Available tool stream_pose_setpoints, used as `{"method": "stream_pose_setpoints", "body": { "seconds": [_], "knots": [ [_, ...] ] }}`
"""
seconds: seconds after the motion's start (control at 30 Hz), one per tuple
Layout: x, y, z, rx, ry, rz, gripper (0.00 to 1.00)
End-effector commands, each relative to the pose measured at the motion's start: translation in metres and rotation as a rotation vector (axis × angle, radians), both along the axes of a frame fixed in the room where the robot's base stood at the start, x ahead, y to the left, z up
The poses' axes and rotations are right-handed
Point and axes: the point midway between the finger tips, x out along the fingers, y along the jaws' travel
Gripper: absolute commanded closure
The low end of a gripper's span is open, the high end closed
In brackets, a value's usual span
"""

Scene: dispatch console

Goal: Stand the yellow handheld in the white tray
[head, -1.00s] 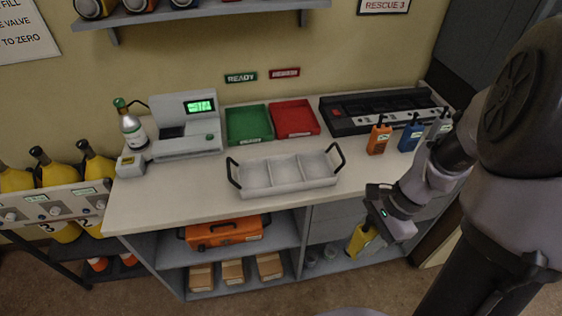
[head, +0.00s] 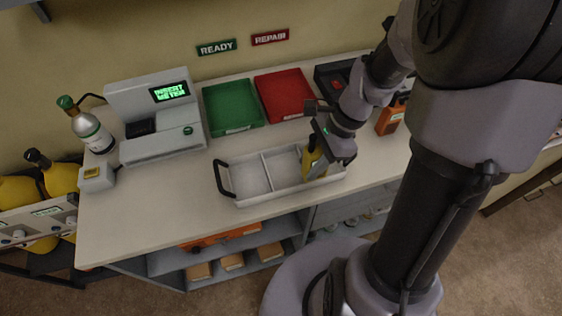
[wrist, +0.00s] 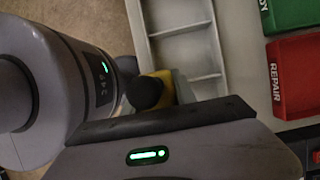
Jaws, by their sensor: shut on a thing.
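The white tray (head: 262,198) lies on the counter with three compartments in a row and dark handles at its ends; it also shows in the wrist view (wrist: 186,29). My gripper (head: 318,155) is shut on the yellow handheld (head: 311,166), at the tray's right compartment. The handheld looks about upright, and my gripper hides much of it. I cannot tell whether its lower end touches the tray floor. In the wrist view only a bit of the yellow handheld (wrist: 164,77) shows, with a dark knob in front. The left and middle compartments are empty.
Behind the tray lie a green tray (head: 233,106) and a red tray (head: 284,95). An orange handheld (head: 391,117) stands to the right, partly behind my arm. A meter station (head: 160,145) and a bottle (head: 92,132) stand at the left. The counter's front left is clear.

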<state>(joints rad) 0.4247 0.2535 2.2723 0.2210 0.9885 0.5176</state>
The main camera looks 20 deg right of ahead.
Motion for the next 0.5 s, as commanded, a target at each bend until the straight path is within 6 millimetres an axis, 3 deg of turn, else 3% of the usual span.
{"method": "stream_pose_setpoints", "body": {
  "seconds": [0.2,0.47,0.5],
  "knots": [
    [0.032,0.036,-0.006,0.000,-0.002,0.005,1.00],
    [0.051,0.057,-0.008,0.000,-0.002,0.002,1.00],
    [0.051,0.058,-0.019,0.001,0.000,0.000,1.00]
  ]
}}
